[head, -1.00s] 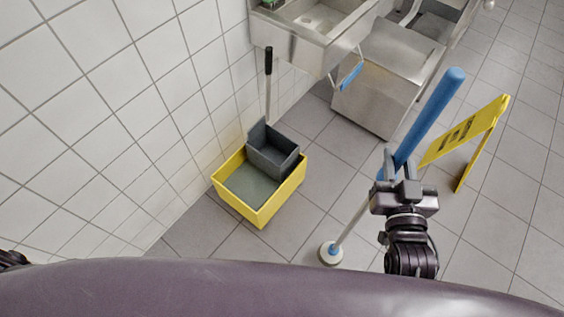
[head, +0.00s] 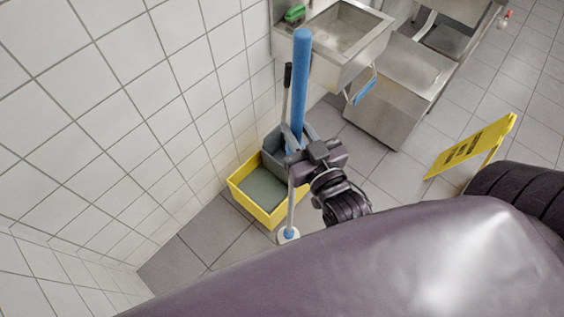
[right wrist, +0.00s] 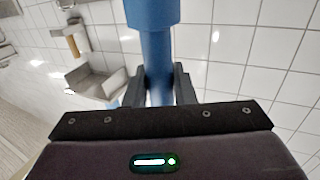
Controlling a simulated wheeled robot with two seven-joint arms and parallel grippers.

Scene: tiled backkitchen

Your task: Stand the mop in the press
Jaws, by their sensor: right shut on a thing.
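The mop (head: 302,75) has a thick blue grip, a thin grey shaft and a round white and blue head. My right gripper (head: 292,142) is shut on its blue grip and holds it nearly upright. The blue grip also shows between the fingers in the right wrist view (right wrist: 157,60). The mop head (head: 288,235) is low, in front of the yellow bucket (head: 246,203). The grey press (head: 274,157) sits at the back of the bucket, partly hidden behind the mop and my gripper. I cannot tell whether the mop touches the bucket. My left gripper is out of view.
A black-handled lever (head: 287,85) rises behind the press, close to the mop. A tiled wall stands at the left. A steel sink (head: 340,45) and a steel cabinet (head: 395,85) are behind. A yellow floor sign (head: 470,147) stands at the right. Floor between is clear.

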